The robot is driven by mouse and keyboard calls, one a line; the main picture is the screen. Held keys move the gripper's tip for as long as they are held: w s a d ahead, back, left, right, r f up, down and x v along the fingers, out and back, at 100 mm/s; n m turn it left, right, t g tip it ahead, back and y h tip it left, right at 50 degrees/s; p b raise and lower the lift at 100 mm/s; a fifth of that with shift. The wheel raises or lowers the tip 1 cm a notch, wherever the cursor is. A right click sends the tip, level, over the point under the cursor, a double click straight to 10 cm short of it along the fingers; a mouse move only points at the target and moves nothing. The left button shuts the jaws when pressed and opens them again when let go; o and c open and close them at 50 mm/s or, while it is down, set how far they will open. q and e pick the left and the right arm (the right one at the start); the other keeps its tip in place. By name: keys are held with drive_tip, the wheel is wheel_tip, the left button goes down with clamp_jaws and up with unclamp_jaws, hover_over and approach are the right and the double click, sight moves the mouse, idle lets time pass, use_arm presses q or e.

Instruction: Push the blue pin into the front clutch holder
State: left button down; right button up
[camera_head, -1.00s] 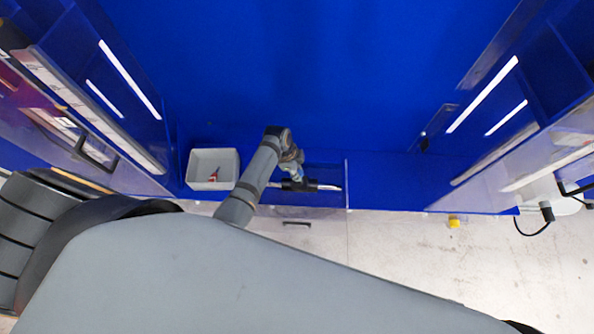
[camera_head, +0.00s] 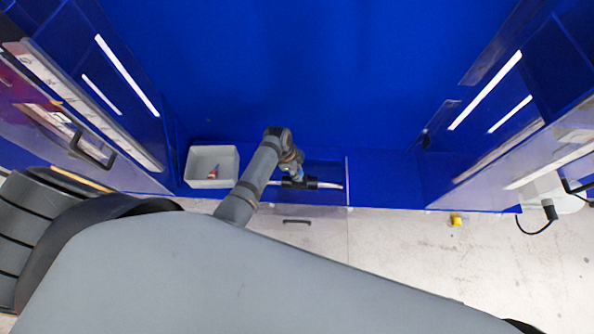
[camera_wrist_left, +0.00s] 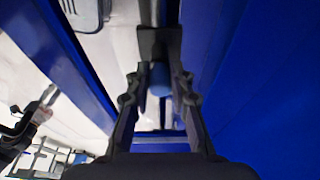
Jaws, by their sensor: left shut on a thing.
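My left gripper (camera_head: 296,171) reaches down to the blue ledge at the front of the bench. In the left wrist view its two fingers (camera_wrist_left: 160,90) stand on either side of the rounded blue pin (camera_wrist_left: 160,77) and are shut on it. A dark clutch holder (camera_wrist_left: 158,43) lies right at the fingertips, in line with the pin. In the head view this dark holder (camera_head: 311,183) sits on a pale rod beside the gripper. How deep the pin sits in the holder is hidden. My right gripper is out of view.
A grey bin (camera_head: 198,158) with a small red and blue item stands left of my left arm. Blue panels (camera_head: 130,85) rise at both sides. The blue surface (camera_head: 300,70) beyond is clear. A small yellow object (camera_head: 456,220) lies on the floor.

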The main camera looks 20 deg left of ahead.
sight(301, 172)
use_arm(q)
drive_tip(key=shift+f, duration=0.1)
drive_tip(key=c, duration=1.1)
unclamp_jaws()
drive_tip(key=shift+w+d+p+v, duration=0.1)
drive_tip(key=shift+d+p+v, duration=0.1)
drive_tip(key=shift+p+v, duration=0.85)
drive_tip(key=shift+w+d+p+v, duration=0.1)
drive_tip(key=shift+d+p+v, duration=0.15)
drive_tip(key=shift+p+v, duration=0.8)
drive_tip(key=shift+d+p+v, duration=0.2)
drive_tip(key=shift+p+v, duration=0.65)
drive_tip(key=shift+p, duration=0.25)
drive_tip(key=shift+r, duration=0.25)
drive_tip(key=v, duration=1.1)
drive_tip(key=shift+a+r, duration=0.15)
drive_tip(key=shift+r, duration=0.2)
